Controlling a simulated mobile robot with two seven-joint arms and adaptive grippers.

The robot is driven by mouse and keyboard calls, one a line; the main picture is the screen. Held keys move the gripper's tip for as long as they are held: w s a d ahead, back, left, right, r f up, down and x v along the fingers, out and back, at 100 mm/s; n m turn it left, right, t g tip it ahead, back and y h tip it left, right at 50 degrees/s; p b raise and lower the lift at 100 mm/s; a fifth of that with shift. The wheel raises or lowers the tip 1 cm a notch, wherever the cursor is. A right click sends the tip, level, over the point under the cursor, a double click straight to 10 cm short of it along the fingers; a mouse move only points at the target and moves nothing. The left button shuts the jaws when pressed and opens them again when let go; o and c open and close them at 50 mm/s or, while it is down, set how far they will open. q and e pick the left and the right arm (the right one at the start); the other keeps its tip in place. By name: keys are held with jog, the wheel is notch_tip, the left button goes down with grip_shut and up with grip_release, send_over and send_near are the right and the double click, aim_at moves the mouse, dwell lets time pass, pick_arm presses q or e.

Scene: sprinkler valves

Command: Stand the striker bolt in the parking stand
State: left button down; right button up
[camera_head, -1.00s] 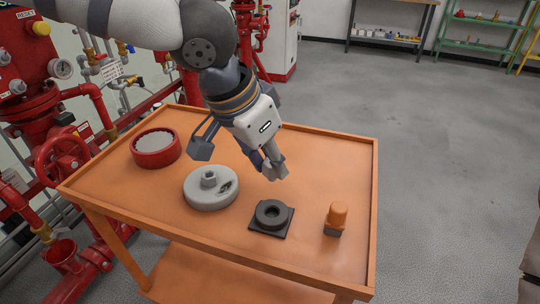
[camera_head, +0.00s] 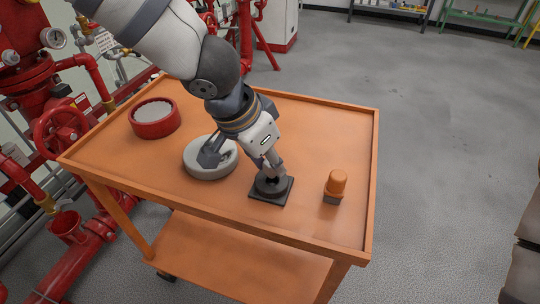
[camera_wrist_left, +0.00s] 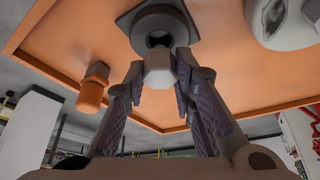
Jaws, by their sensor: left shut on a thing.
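The parking stand (camera_head: 270,193), a black square plate with a round ring, sits near the cart's front edge; it also shows at the top of the left wrist view (camera_wrist_left: 156,20). My left gripper (camera_head: 268,169) points down right over the stand's ring. In the left wrist view its fingers (camera_wrist_left: 160,75) are shut on a pale grey hexagonal piece, which I take as the striker bolt (camera_wrist_left: 158,68). The piece lines up with the dark ring opening. Its lower end is hidden, so I cannot tell how far it is inside. My right gripper is not in view.
The orange cart top (camera_head: 310,135) has a raised rim. A grey disc (camera_head: 208,172) lies left of the stand, partly behind my wrist. A red-rimmed round part (camera_head: 154,119) is farther left. An orange-capped piece (camera_head: 336,184) stands to the right. The back right is clear.

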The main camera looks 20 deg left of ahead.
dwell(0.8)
pick_arm(q)
jog(key=shift+f, duration=0.4)
jog(key=shift+f, duration=0.65)
jog(key=c, duration=1.3)
grip_release()
jog(key=v, duration=0.8)
jog(key=shift+d, duration=0.1)
jog(key=shift+f, duration=0.1)
